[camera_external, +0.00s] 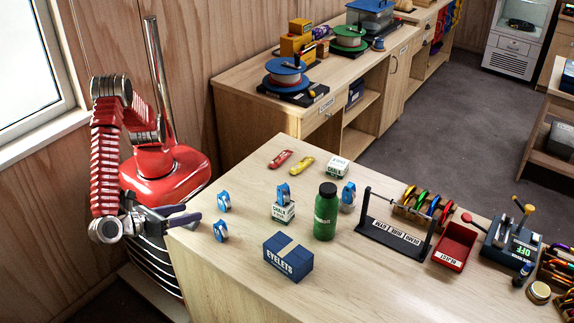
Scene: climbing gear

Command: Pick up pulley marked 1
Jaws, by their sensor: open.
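Several small blue-and-silver pulleys are on the light wooden table. One pulley (224,202) stands near the left edge, and a second pulley (220,231) stands just in front of it. A third pulley (283,193) sits on top of a white and green box (284,212). A fourth blue pulley-like piece (348,193) is right of the green bottle. I cannot read a number on any of them. My gripper (192,213) is open and empty at the table's left corner, its fingers pointing right, left of the two leftmost pulleys and apart from them.
A blue eyelets box (288,258) and a green bottle (326,211) stand mid-table. Red (280,159) and yellow (301,164) items and a white box (337,168) lie behind. A black rack (395,240) and red tray (455,246) are at right. The front left table is clear.

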